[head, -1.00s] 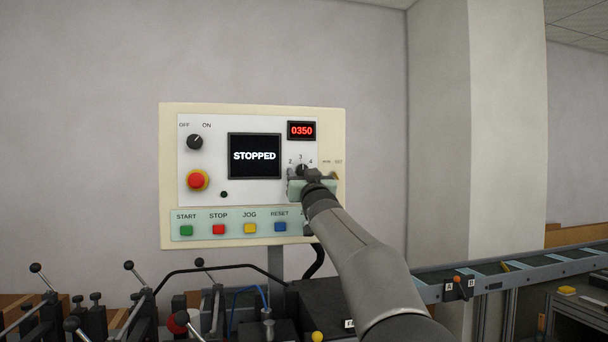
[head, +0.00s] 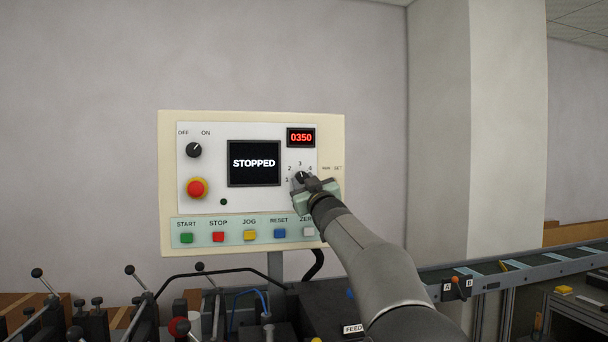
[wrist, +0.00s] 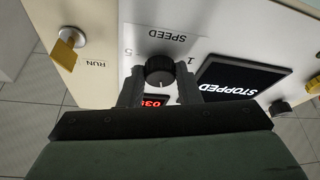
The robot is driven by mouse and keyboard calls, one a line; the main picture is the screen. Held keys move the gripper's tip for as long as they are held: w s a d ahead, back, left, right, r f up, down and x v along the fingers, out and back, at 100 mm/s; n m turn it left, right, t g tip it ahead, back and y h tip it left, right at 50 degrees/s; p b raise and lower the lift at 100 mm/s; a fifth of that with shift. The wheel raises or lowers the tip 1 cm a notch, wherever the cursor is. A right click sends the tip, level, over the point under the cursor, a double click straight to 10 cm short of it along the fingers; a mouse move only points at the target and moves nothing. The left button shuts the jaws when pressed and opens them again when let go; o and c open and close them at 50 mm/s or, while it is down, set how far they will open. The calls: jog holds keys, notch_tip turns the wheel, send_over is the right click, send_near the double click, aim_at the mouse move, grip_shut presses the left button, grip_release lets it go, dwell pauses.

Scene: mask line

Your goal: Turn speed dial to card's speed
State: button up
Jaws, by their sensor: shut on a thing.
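The speed dial (head: 300,177) is a small black knob on the control panel (head: 250,115), below the red 0350 display (head: 301,138). Numbers 1 to 4 show around it in the head view. In the wrist view the dial (wrist: 159,70) is upside down between my two dark fingers, under the SPEED label. Its pale pointer mark seems to face the display side, roughly toward 3; the exact setting is hard to read. My gripper (wrist: 159,85) is shut on the dial, and its body is tilted in the head view (head: 304,180). I see no readable speed card.
The screen (head: 254,163) reads STOPPED. A red emergency button (head: 197,188) and black off/on knob (head: 194,150) sit at left. Coloured buttons line the strip below my gripper. A yellow key-like part (wrist: 68,55) stands out near RUN. Levers and a conveyor (head: 540,265) lie below.

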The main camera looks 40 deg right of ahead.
jog(key=n+p, duration=0.1)
jog(key=n+y, duration=0.1)
jog(key=n, duration=0.1)
jog(key=n+y+p, duration=0.1)
jog(key=n, duration=0.1)
jog(key=shift+d+r+p, duration=0.1)
jog(key=shift+r+p, duration=0.15)
jog(key=shift+p, duration=0.1)
jog(key=shift+s+d+f+n+y+p, duration=0.1)
jog(key=shift+n+y+p, duration=0.2)
jog(key=shift+n+y, duration=0.95)
jog(key=shift+n+g+h, duration=0.3)
jog(key=shift+n+h, duration=0.05)
jog(key=shift+n, duration=0.3)
jog(key=o, duration=1)
jog(key=b+v, duration=0.6)
jog(key=v, duration=1.1)
jog(key=shift+s+d+f+b, duration=0.1)
jog(key=shift+s+b, duration=0.1)
jog(key=shift+b, duration=0.15)
